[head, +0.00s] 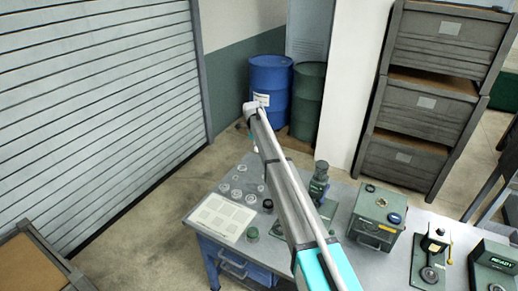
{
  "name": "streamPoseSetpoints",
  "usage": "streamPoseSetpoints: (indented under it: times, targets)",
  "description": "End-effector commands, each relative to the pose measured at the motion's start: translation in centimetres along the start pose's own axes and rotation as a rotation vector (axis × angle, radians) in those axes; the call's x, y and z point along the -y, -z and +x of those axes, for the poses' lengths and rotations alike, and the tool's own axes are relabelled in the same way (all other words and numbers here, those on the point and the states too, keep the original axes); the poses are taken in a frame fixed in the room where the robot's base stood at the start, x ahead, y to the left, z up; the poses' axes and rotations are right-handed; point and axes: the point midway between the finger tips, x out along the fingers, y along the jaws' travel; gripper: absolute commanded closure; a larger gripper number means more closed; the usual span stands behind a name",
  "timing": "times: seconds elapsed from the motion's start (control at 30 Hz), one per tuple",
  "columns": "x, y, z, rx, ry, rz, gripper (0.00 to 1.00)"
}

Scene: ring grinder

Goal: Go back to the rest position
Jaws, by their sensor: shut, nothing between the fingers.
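My arm stretches from the bottom of the head view up and left over the workbench (390,251), ending in a pale rounded joint in front of the blue drum. I cannot make out my gripper or its fingers; the arm's own links may hide them. Nothing held shows. On the bench's left part, several small rings (238,194) lie beside a pale printed sheet (221,217). A green machine with an upright head (319,182) stands just right of the arm, and the arm partly hides its base.
A green box with a drawer (377,217), a small press (432,255) and a READY-marked unit (495,262) stand on the bench's right. Behind are a blue drum (271,76), a green drum (307,100) and stacked crates (423,100).

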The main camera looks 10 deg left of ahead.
Motion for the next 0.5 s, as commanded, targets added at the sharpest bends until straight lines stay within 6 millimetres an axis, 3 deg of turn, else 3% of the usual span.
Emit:
streamPoseSetpoints:
  times: [0.3,0.5]
  targets:
    - [0.0,0.1,0.1,0.0,0.0,0.0,1.0]
    - [-1.0,3.7,2.4,0.006,-0.002,-0.094,1.0]
